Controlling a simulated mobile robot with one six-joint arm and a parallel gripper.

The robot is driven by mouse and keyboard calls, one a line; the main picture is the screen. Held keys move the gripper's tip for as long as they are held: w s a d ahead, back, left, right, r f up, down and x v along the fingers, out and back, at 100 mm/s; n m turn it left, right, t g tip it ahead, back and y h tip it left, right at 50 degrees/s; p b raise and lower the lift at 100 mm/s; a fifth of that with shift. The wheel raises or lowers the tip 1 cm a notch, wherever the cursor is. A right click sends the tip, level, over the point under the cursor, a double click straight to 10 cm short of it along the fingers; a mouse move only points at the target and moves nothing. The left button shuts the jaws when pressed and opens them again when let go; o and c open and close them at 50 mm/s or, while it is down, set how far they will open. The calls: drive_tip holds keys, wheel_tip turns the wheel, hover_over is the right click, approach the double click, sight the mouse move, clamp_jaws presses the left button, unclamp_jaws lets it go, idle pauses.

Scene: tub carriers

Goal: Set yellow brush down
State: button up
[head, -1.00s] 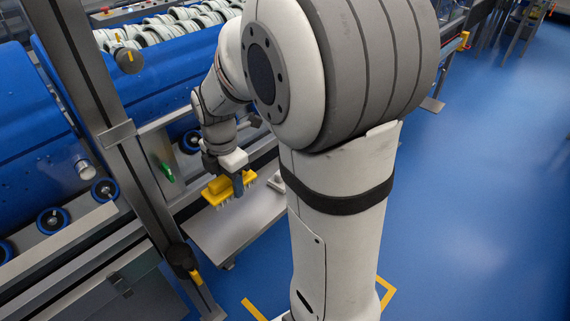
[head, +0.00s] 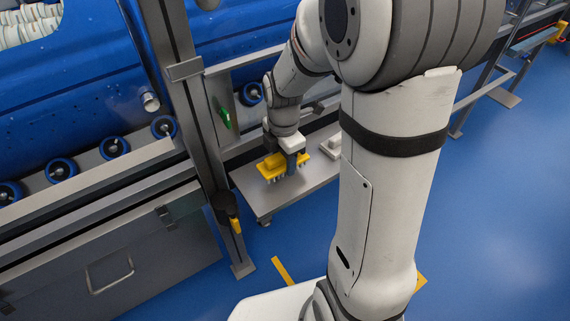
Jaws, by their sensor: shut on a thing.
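The yellow brush (head: 270,166) is at the middle of the head view, its pale bristles facing down. My gripper (head: 291,163) is shut on the brush from above. The brush is over a small grey table (head: 262,200), close to its top. I cannot tell whether the bristles touch the tabletop. The gripper's fingers hide part of the brush.
A whitish object (head: 331,147) lies on the table to the right of the brush, partly behind my arm. A grey post (head: 190,100) stands left of the table. Blue tubs (head: 90,80) on rollers are behind. Blue floor (head: 490,200) is open at right.

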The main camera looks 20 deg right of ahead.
wheel_tip(320, 180, down, 3)
drive_tip(key=shift+r, duration=0.2)
drive_tip(key=o, duration=0.9)
